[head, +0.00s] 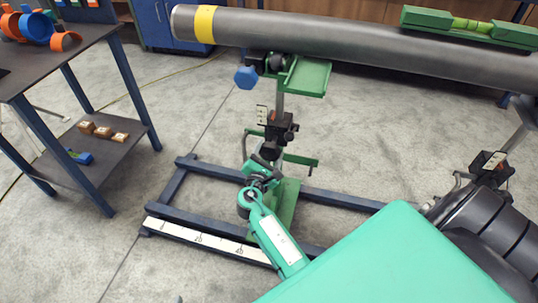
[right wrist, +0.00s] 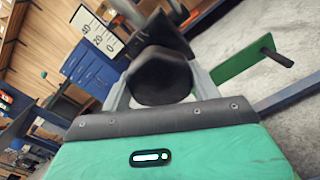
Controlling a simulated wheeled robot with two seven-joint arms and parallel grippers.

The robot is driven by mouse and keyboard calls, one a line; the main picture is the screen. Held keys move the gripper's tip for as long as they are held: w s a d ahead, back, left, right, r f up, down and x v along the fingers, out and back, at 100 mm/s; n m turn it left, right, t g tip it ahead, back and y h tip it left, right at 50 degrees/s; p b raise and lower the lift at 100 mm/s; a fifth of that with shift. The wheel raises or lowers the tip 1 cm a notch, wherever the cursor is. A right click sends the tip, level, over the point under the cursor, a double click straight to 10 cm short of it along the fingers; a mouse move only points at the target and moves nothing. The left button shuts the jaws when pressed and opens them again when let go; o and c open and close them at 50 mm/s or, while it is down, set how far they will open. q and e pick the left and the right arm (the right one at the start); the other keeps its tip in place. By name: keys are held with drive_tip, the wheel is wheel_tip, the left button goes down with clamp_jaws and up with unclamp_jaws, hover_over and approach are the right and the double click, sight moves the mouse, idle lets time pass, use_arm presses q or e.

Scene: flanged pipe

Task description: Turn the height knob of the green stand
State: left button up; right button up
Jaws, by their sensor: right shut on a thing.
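The green stand (head: 284,205) rises from a dark blue floor frame to a green top plate (head: 309,77) beneath the grey pipe (head: 330,42). A black clamp block (head: 275,127) with a small white scale sits partway up its post. My right gripper (head: 262,170) is low at the post, below that block. In the right wrist view its two grey fingers are shut on a black rounded knob (right wrist: 160,76), one on each side. In the head view the gripper mostly hides the knob. My left gripper is not in view.
A blue knob (head: 246,77) sticks out beside the stand's top. A green level (head: 470,25) lies on the pipe. Another stand's clamp (head: 488,165) is at the right. A shelf table (head: 90,140) with small blocks stands left. Green bars (right wrist: 243,58) project near my gripper.

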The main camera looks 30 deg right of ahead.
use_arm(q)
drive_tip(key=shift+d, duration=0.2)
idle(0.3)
use_arm(e)
drive_tip(key=o, duration=1)
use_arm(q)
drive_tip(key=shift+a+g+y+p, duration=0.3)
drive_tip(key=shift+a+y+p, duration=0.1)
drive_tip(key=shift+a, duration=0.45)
use_arm(e)
drive_tip(key=v, duration=1.3)
drive_tip(key=shift+s+a, duration=0.25)
drive_tip(key=shift+s, duration=0.05)
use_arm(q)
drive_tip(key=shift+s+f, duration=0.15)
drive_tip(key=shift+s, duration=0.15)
